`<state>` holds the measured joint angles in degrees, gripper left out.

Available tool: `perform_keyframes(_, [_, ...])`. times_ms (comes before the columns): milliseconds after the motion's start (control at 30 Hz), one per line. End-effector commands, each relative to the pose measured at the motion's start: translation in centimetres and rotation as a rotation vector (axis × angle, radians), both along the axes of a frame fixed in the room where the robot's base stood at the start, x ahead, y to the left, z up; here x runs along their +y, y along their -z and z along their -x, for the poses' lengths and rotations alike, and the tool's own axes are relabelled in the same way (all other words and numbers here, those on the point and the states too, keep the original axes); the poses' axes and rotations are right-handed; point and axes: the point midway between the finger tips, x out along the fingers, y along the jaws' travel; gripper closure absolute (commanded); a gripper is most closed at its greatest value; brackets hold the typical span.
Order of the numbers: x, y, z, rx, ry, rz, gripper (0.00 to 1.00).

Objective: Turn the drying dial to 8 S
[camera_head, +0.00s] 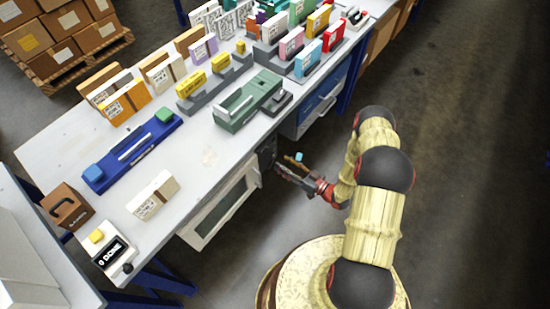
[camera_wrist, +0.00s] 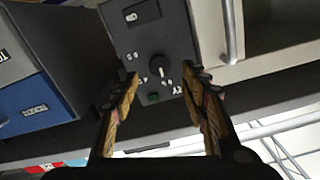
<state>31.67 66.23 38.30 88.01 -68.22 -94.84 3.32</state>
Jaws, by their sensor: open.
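The drying dial is a round dark knob (camera_wrist: 159,68) with a small pale mark, on a dark control panel (camera_wrist: 180,36) in the wrist view. Small white labels surround it, one at its upper left that looks like "8 S"; the others are too blurred to read surely. The pale mark appears on the lower part of the knob, away from that upper-left label. My gripper (camera_wrist: 166,95) is open, with one finger on each side of the knob and nothing between them. In the head view, my gripper (camera_head: 282,170) is at the dark panel (camera_head: 267,153) under the bench edge.
A white windowed cabinet (camera_head: 222,208) adjoins the panel on the left in the head view; blue drawers (camera_head: 322,103) are on the other side. The floor by my arm is clear.

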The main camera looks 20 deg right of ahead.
Motion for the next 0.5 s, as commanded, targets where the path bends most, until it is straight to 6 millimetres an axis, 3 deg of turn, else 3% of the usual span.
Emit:
perform_keyframes(300, [2.7,0.2,-3.6,0.001,-0.001,0.001,0.55])
perform_keyframes(500, [3.3,0.1,-4.5,0.001,0.001,0.001,0.55])
